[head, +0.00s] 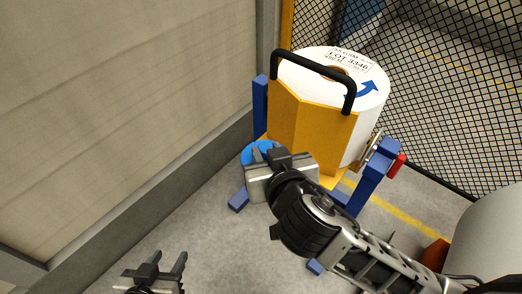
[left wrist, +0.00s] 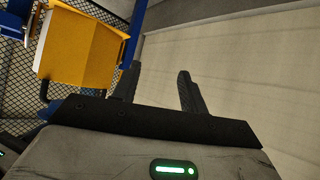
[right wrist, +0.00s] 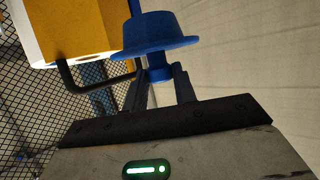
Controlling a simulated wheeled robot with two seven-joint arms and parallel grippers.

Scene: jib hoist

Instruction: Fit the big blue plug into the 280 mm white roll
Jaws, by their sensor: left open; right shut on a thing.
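The big blue plug (right wrist: 152,32) has a wide flange, a tapered body facing away from my right gripper and a narrow stem. My right gripper (right wrist: 160,82) is shut on the stem. In the head view the plug (head: 257,150) is partly hidden behind the right gripper (head: 265,152), left of the yellow shield. The white roll (head: 372,100) sits in a blue stand behind the shield, its printed face upward with a core hole partly visible. The plug is apart from the roll. My left gripper (head: 160,265) is open and empty at the bottom, low and left of the stand.
The yellow shield (head: 305,130) carries a black handle (head: 312,66) above the roll's edge. The blue stand (head: 372,178) has a red knob (head: 397,166). A mesh fence (head: 440,110) is behind; a beige wall (head: 120,100) stands left. Floor between the grippers is clear.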

